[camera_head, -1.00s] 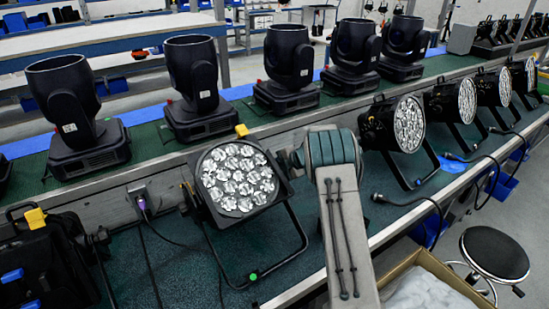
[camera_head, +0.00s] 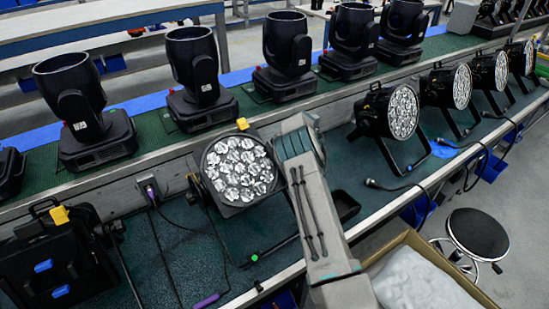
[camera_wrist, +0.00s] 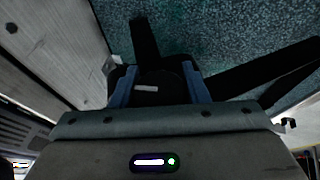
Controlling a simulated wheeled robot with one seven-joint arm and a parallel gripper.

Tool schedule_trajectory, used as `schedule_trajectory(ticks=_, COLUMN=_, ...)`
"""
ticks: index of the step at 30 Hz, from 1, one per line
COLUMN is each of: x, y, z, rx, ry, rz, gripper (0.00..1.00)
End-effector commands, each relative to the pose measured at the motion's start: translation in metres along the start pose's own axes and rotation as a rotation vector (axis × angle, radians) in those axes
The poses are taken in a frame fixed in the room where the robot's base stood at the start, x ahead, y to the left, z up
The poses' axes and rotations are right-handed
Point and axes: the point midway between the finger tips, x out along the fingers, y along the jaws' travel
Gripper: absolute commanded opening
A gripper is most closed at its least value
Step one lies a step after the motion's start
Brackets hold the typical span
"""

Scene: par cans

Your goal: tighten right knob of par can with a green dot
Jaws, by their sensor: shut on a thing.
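The par can with the green dot (camera_head: 240,171) stands on the green bench in the head view, its round lens cluster facing me. The green dot (camera_head: 254,257) is low on its black bracket. My arm covers the lamp's right side and right knob there, and my gripper is hidden. In the wrist view my gripper (camera_wrist: 160,86) has its two blue-grey fingers closed on either side of a round black knob (camera_wrist: 158,94) with a pale mark. Black bracket bars extend beyond it.
Another par can (camera_head: 403,112) stands to the right, with more behind it. A black case (camera_head: 50,255) is at left. Moving-head lights line the back. A small black tray (camera_head: 345,206) and loose cables lie on the bench. A cardboard box (camera_head: 455,272) and stool (camera_head: 475,238) are front right.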

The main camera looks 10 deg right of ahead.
Motion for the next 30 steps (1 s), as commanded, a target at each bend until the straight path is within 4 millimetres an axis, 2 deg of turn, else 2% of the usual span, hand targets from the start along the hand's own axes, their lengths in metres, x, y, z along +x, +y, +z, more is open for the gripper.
schedule_trajectory(ticks=16, x=0.0007, y=-0.001, z=-0.0001, rx=0.009, ry=0.002, rz=-0.021, gripper=0.18)
schedule_trajectory(ticks=17, x=0.0006, y=-0.001, z=-0.0001, rx=0.009, ry=0.002, rz=-0.021, gripper=0.49)
schedule_trajectory(ticks=18, x=0.0006, y=-0.0009, z=-0.0001, rx=0.009, ry=0.002, rz=-0.021, gripper=0.6)
schedule_trajectory(ticks=19, x=0.0006, y=-0.0009, z=-0.0001, rx=0.009, ry=0.002, rz=-0.021, gripper=0.63)
schedule_trajectory(ticks=30, x=-0.0062, y=0.0002, z=0.0005, rx=0.008, ry=0.0, rz=-0.018, gripper=0.63)
